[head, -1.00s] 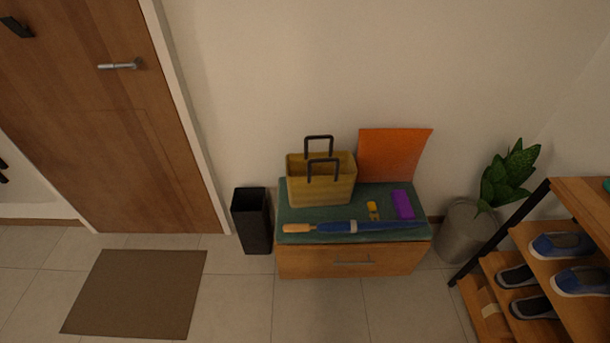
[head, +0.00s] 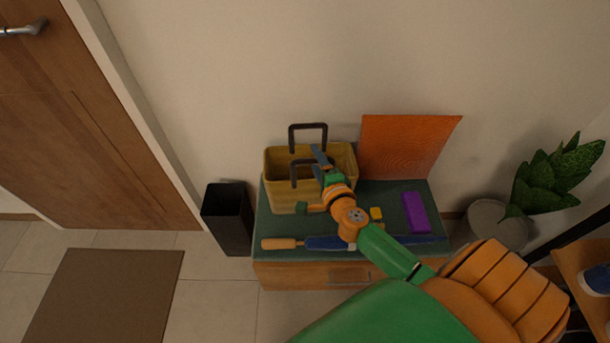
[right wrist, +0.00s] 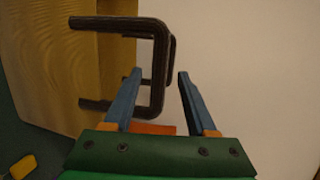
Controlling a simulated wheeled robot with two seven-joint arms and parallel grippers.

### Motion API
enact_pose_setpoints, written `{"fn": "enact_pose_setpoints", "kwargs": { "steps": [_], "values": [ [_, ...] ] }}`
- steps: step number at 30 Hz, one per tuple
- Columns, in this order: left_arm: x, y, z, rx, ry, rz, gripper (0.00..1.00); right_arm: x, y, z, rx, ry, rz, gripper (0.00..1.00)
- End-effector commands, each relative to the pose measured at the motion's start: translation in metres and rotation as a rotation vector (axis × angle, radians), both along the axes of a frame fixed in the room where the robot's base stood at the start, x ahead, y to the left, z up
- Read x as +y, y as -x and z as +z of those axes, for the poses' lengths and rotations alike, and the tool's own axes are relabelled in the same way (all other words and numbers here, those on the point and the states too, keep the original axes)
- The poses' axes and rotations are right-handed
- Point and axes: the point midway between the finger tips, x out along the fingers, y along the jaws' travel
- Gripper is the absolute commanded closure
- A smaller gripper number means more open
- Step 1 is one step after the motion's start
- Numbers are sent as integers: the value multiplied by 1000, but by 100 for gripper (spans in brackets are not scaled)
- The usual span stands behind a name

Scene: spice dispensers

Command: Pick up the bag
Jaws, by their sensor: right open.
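The bag (head: 285,190) is a yellow, box-shaped open bag with two dark handles, standing upright on the bench at the back left. It also shows at the left of the right wrist view (right wrist: 45,60). My right gripper (head: 317,162) is open at the bag's front handle (head: 293,175), above the bag's front right side. In the right wrist view, the outer bar of a dark handle (right wrist: 160,65) appears between the two blue fingers of my right gripper (right wrist: 159,75). Contact cannot be told. My left gripper is not in view.
The bench top (head: 270,222) also holds a blue umbrella (head: 325,243), a small yellow item (head: 376,213), a purple block (head: 415,212) and an orange panel (head: 405,145) against the wall. A black bin (head: 228,220) stands left, a potted plant (head: 555,180) right.

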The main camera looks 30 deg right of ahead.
Motion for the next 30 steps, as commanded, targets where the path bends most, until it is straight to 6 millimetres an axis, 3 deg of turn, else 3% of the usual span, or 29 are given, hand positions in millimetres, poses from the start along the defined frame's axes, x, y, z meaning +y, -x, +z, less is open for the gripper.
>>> {"fn": "enact_pose_setpoints", "kwargs": {
  "steps": [5, 12, 18, 30],
  "values": [
    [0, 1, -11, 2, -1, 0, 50, -6, -29, -8, 0, 2, -1, 43],
    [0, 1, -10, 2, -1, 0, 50, -6, -32, -6, 0, 2, 0, 43],
    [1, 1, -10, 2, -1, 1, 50, -6, -32, -7, 1, 2, 0, 97],
    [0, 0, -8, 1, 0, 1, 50, -6, -32, -4, 0, 3, 1, 100]
  ]
}}
